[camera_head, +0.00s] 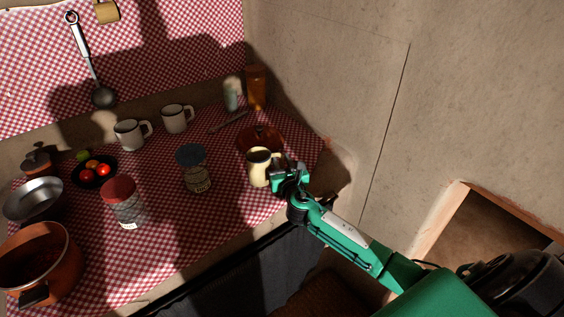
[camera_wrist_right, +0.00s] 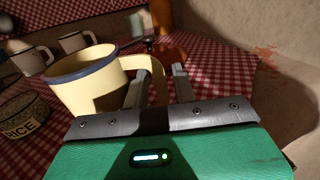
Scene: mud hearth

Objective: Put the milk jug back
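The milk jug, a cream enamel jug (camera_head: 259,168) with a dark rim, stands upright on the red checked cloth near the front right of the counter. My right gripper (camera_head: 280,172) is at its right side, by the handle. In the right wrist view the jug (camera_wrist_right: 82,88) is at the left, its handle reaching toward my right gripper (camera_wrist_right: 160,80). The fingers are apart, with the outer part of the handle showing between them. Contact with the handle cannot be told. My left gripper is not in view.
A brown dish (camera_head: 262,137) lies just behind the jug. A blue-lidded jar (camera_head: 194,172) stands to its left, a red-lidded jar (camera_head: 123,205) farther left. Two white mugs (camera_head: 128,136) (camera_head: 175,119) stand behind. The wall (camera_head: 345,80) rises at the right.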

